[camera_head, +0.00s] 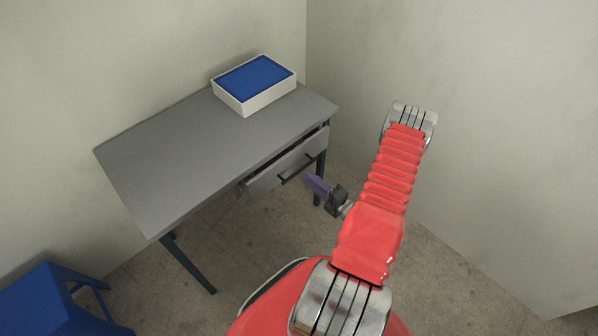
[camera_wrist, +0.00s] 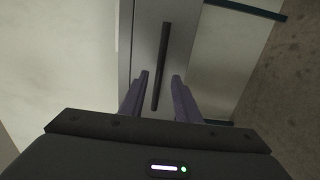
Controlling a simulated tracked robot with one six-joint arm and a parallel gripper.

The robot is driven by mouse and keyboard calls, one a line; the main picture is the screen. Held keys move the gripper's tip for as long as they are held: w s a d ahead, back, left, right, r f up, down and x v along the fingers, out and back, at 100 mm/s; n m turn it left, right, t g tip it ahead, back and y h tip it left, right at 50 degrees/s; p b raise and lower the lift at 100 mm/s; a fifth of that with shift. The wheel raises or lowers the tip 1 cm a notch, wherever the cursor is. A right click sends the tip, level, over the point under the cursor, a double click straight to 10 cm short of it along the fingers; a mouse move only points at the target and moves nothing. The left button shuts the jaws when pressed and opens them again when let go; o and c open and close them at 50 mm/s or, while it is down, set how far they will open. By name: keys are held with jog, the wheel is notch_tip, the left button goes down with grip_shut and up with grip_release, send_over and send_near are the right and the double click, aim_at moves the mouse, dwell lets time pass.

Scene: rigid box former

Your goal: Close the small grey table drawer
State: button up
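The small grey drawer (camera_head: 288,163) sits under the right part of the grey table (camera_head: 205,150) and stands partly pulled out. It has a dark bar handle (camera_head: 297,167) on its front. In the wrist view the drawer front (camera_wrist: 183,60) is ahead, with the handle (camera_wrist: 162,65) running up and down the picture. My gripper (camera_head: 312,185) is close in front of the drawer, near its right half. In the wrist view its two purple fingers (camera_wrist: 160,98) are apart, with the handle's near end appearing between them. I cannot tell whether they touch it.
A white box with a blue top (camera_head: 256,82) stands on the table's back right. Walls close off the back and right. A blue stool (camera_head: 45,300) stands at lower left. Dark table legs (camera_head: 190,265) reach the floor, and the floor before the drawer is clear.

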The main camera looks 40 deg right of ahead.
aim_at(300, 170)
jog(key=shift+w+a, duration=0.1)
jog(key=shift+w, duration=2.9)
grip_shut()
